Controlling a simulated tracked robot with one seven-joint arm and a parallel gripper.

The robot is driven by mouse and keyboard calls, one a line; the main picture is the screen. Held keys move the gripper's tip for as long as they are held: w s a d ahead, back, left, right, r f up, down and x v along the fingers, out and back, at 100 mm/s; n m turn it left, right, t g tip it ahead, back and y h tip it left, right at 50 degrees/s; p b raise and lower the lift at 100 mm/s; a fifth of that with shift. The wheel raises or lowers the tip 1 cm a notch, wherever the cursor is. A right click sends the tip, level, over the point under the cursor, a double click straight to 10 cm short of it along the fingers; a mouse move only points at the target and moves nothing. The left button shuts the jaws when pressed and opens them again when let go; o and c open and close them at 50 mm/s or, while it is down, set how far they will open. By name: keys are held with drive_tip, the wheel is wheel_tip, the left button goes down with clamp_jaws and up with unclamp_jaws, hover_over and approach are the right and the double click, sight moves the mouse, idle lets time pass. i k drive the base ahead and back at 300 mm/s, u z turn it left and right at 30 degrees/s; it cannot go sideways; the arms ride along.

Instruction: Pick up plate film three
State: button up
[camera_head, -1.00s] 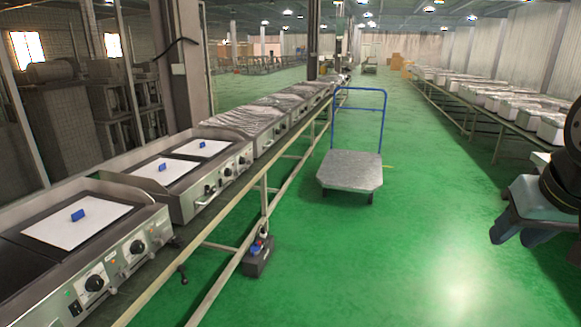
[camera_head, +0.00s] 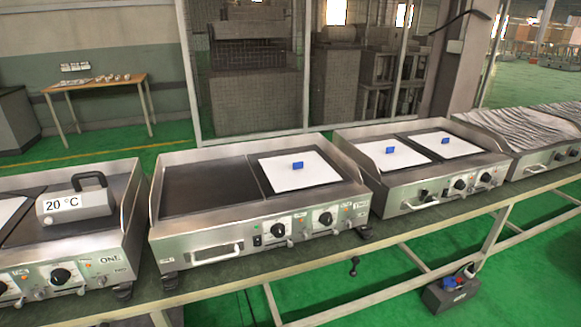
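White films with blue tabs lie flat on the hot plates of the griddles. One film (camera_head: 282,181) covers the right plate of the middle griddle (camera_head: 215,253). Two more, a left film (camera_head: 377,158) and a right film (camera_head: 460,148), lie side by side on the griddle to its right (camera_head: 408,203). Part of another white sheet (camera_head: 8,210) shows at the left edge, cut off by the picture. No number is readable on any film, so I cannot tell which is film three. My gripper is not in view.
A grey handled device reading 20 °C (camera_head: 63,208) sits on the left griddle (camera_head: 110,248). The middle griddle's left plate (camera_head: 208,186) is bare. A wrapped unit (camera_head: 530,125) stands at right. The griddles stand on a long bench (camera_head: 340,250). A wooden table (camera_head: 95,83) stands behind.

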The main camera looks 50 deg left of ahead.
sight(288, 172)
drive_tip(key=u, duration=0.35)
drive_tip(key=i, duration=0.85)
drive_tip(key=u, duration=1.15)
drive_tip(key=i, duration=0.9)
drive_tip(key=u, duration=0.55)
drive_tip(key=k, duration=0.85)
drive_tip(key=u, duration=0.2)
drive_tip(key=i, duration=0.95)
drive_tip(key=z, duration=0.1)
